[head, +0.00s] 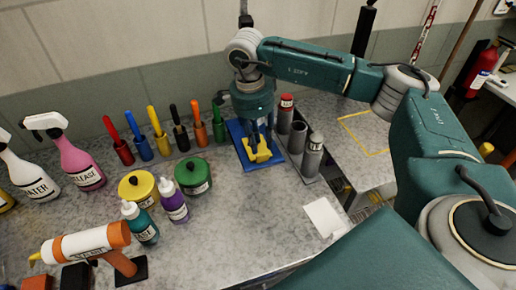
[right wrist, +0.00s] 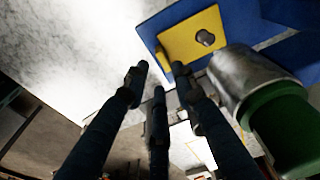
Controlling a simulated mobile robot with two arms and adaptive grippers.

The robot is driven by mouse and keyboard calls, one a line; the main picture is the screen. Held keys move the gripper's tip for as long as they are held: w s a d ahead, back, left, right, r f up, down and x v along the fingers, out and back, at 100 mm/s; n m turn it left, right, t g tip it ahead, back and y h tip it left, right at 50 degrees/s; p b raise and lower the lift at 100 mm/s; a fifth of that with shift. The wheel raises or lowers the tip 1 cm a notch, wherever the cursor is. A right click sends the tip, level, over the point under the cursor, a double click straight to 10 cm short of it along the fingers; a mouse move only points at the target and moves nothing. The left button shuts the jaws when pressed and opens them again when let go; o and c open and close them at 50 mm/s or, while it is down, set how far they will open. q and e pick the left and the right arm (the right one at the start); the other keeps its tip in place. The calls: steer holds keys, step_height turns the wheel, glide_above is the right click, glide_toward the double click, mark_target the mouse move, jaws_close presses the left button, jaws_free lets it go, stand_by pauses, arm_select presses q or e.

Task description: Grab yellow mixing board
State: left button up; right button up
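The yellow mixing board (head: 262,156) lies on a blue tray or mat (head: 244,159) at the back middle of the bench. In the right wrist view the board (right wrist: 180,40) is a flat yellow square with a grey knob, on the blue surface (right wrist: 160,22). My right gripper (head: 262,139) is over the board and hides part of it. In the right wrist view its fingers (right wrist: 158,78) are spread with nothing between them. One fingertip overlaps the board's near edge in the picture; contact cannot be told. My left gripper is not in view.
Grey cylinders (head: 297,137) stand close right of the blue tray. A row of coloured-handled tools (head: 180,132) is at the left. A green tin (head: 193,176), yellow tin (head: 137,188) and bottles stand nearer. The bench front (head: 230,225) is clear, with a white sheet (head: 324,216) at right.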

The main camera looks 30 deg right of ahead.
mark_target(263, 155)
steer(key=f+p, duration=0.1)
steer(key=f, duration=0.2)
steer(key=d+f+p, duration=0.1)
steer(key=f, duration=0.1)
steer(key=shift+s+p, duration=0.1)
steer(key=shift+p, duration=0.2)
steer(key=shift+f, duration=0.2)
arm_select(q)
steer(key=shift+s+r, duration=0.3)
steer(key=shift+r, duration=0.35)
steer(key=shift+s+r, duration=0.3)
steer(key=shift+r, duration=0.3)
arm_select(e)
jaws_close()
